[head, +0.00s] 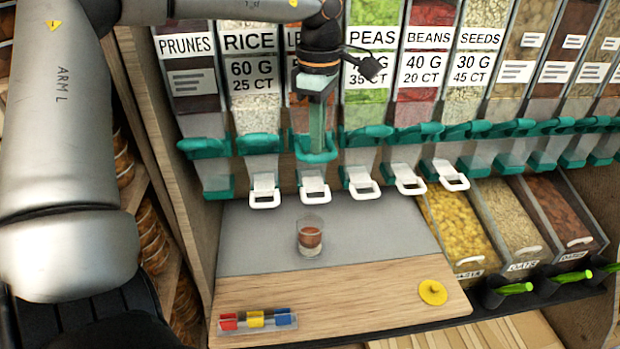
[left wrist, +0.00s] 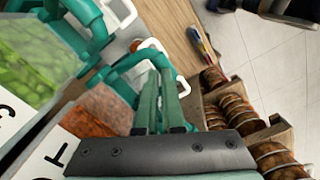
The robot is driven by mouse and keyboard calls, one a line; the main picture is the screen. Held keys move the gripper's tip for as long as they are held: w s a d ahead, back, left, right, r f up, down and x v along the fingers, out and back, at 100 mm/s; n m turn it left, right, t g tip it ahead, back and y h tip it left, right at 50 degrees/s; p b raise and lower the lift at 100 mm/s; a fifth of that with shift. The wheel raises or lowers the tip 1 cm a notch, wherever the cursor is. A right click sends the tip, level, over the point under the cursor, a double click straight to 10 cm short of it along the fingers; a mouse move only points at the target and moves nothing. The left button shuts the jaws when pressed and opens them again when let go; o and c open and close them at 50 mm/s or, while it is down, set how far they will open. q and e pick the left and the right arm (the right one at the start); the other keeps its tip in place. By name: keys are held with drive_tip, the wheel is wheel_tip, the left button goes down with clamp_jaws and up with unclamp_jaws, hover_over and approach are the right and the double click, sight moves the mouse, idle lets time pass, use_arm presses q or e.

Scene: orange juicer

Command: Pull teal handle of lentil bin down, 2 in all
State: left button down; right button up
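The lentil bin (head: 299,102) has a label mostly hidden by my left arm; only "LE" shows. Its teal handle (head: 316,156) is a loop at the bin's lower front, slightly lower than the neighbouring handles. My left gripper (head: 318,150) points down, fingers close together, tips at the loop. In the left wrist view the fingers (left wrist: 162,82) reach the teal handle (left wrist: 125,70); whether they pinch its bar I cannot tell. A small glass (head: 310,238) with reddish-brown contents stands on the grey mat below the white-framed spout (head: 314,188). My right gripper is out of view.
The rice (head: 250,75) and peas (head: 370,70) bins stand close on either side with similar teal handles. A yellow disc (head: 432,292) and a small tray of coloured clips (head: 256,320) lie on the wooden board (head: 350,300). Open grain bins stand to the right.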

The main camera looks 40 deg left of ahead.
use_arm(q)
drive_tip(key=r+p, duration=0.4)
drive_tip(key=r, duration=0.1)
drive_tip(key=shift+w+a+r+p, duration=0.15)
drive_tip(key=shift+w+a+p, duration=0.15)
drive_tip(key=shift+w+a, duration=0.1)
drive_tip(key=shift+s+d+f+b, duration=0.1)
drive_tip(key=shift+s+f+b, duration=0.05)
drive_tip(key=shift+f+b, duration=0.85)
drive_tip(key=shift+s+d+f+b, duration=0.15)
drive_tip(key=shift+f+b, duration=0.6)
drive_tip(key=shift+f, duration=0.5)
drive_tip(key=shift+s+d+f+b, duration=0.1)
drive_tip(key=shift+f+b, duration=0.8)
drive_tip(key=shift+f, duration=0.2)
drive_tip(key=shift+r, duration=0.15)
